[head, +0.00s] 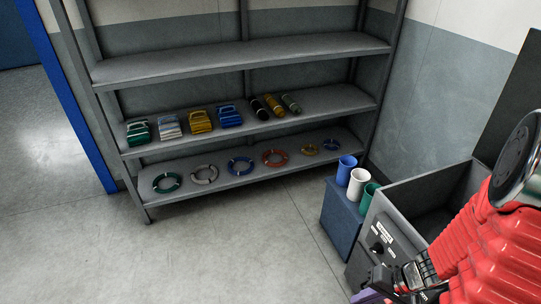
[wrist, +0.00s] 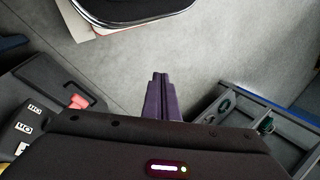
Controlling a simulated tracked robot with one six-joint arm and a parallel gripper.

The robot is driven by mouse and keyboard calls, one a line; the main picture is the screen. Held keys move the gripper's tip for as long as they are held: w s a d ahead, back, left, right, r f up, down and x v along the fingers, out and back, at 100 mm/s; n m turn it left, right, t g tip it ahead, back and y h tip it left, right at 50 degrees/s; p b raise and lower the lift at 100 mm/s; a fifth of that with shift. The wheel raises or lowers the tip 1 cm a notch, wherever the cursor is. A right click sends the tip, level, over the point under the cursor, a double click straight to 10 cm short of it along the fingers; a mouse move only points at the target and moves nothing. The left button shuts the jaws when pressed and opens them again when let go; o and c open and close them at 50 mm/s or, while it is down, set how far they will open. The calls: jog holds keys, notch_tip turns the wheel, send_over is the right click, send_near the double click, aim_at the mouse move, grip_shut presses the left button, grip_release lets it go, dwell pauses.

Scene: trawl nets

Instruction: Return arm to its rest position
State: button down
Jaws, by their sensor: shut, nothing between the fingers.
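My gripper (wrist: 160,78) shows in the wrist view as two dark purple fingers pressed together, with nothing between them. They point over the bare grey floor. In the head view, my red sleeved arm comes in at the right edge. A bit of the purple gripper (head: 368,297) shows at the bottom edge, low in front of the grey open bin (head: 392,226). The rest of it is cut off by the frame.
A grey shelf rack (head: 240,55) holds colored cases, rolls and rings. Blue, white and green cups (head: 357,183) stand on a blue box (head: 341,211) beside the bin. The floor (head: 235,255) before the rack is clear. A compartmented grey tray (wrist: 245,125) lies right in the wrist view.

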jog(key=s+a+r+n+t+h, duration=0.1)
jog(key=a+r, duration=0.2)
jog(key=r, duration=0.7)
jog(key=a+r+n+t+h, duration=0.1)
jog(key=a+r+h, duration=0.1)
jog(key=r, duration=0.9)
jog(key=s+a+r+n+t+h, duration=0.1)
jog(key=a+r, duration=0.3)
jog(key=r, duration=0.7)
jog(key=shift+s+a+n+t+h, duration=0.3)
jog(key=shift+n+t+h, duration=0.2)
jog(key=shift+t+h, duration=0.1)
